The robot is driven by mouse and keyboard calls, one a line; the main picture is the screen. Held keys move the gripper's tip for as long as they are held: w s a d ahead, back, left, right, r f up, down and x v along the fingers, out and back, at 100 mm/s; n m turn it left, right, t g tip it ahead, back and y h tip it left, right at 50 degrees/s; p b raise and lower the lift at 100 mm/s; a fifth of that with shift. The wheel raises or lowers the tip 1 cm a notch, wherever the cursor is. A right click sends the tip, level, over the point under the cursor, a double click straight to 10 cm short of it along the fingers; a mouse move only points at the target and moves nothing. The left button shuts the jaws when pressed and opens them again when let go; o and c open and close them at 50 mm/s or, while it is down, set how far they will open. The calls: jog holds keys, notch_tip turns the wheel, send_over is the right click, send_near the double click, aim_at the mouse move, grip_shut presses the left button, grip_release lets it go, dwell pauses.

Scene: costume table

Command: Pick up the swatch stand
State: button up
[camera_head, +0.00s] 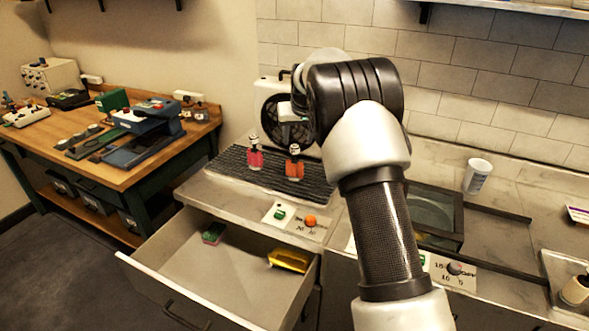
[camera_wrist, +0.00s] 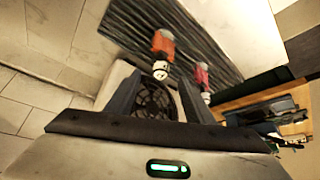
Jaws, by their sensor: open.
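I cannot tell for sure which thing is the swatch stand. Two small upright items with dark and pale tops stand apart on a dark ribbed mat (camera_head: 230,172): a pink-red one (camera_head: 255,158) and an orange-red one (camera_head: 294,168). In the wrist view, the orange-red item (camera_wrist: 163,43) shows just beyond and between my fingertips, and the pink-red item (camera_wrist: 202,76) is to the right. My gripper (camera_wrist: 160,78) is open, with nothing seen held between its fingers. In the head view my arm hides the gripper.
A fan (camera_head: 288,125) stands behind the mat. An open drawer (camera_head: 215,275) below holds a yellow item (camera_head: 288,261) and a green-and-red one (camera_head: 213,233). A white cup (camera_head: 477,176) stands at right. A wooden workbench (camera_head: 130,178) with equipment is at left.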

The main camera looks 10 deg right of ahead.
aim_at(296, 148)
jog(key=p+x, duration=0.1)
jog(key=x, duration=0.7)
jog(key=shift+p+x, duration=0.6)
jog(key=shift+x, duration=2.05)
jog(key=shift+w+a+r, duration=0.1)
jog(key=shift+w+a, duration=0.05)
jog(key=shift+w, duration=0.05)
jog(key=shift+c, duration=0.2)
jog(key=c, duration=1.1)
grip_shut()
